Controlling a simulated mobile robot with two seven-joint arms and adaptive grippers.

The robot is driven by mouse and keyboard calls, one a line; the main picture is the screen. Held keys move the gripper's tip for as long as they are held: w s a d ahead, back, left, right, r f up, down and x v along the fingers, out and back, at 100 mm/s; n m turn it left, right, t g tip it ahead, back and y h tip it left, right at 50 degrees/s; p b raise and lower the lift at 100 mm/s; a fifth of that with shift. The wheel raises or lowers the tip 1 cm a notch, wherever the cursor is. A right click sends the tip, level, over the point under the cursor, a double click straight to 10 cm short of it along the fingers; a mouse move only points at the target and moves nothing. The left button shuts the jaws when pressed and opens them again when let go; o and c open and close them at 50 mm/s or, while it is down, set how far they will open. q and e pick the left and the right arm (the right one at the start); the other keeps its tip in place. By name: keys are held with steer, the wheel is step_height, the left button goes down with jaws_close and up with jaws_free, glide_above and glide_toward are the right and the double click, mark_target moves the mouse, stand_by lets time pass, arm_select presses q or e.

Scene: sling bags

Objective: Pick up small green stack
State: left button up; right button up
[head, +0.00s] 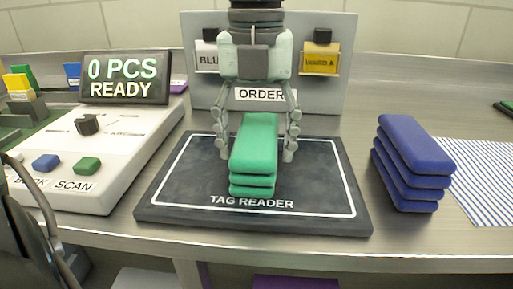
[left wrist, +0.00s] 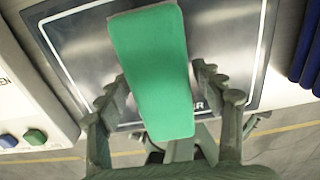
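The small green stack (head: 254,150) is a pile of several folded green bags, lying on the dark tag reader pad (head: 175,200). My left gripper (head: 256,155) comes down over it from the back, with one finger on each side of the stack. The fingers are apart, and a gap shows at the right finger in the head view. In the left wrist view the green top (left wrist: 152,70) lies between the open fingers (left wrist: 162,82). Whether the left finger touches the stack is hard to tell. My right gripper is not in view.
A blue stack (head: 412,160) stands right of the pad, beside a striped cloth (head: 480,175). A white console (head: 110,150) with buttons and a display (head: 125,78) reading "0 PCS READY" is at left. A grey panel (head: 340,85) with labels stands behind.

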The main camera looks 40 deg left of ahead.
arm_select(q)
steer(key=c, duration=1)
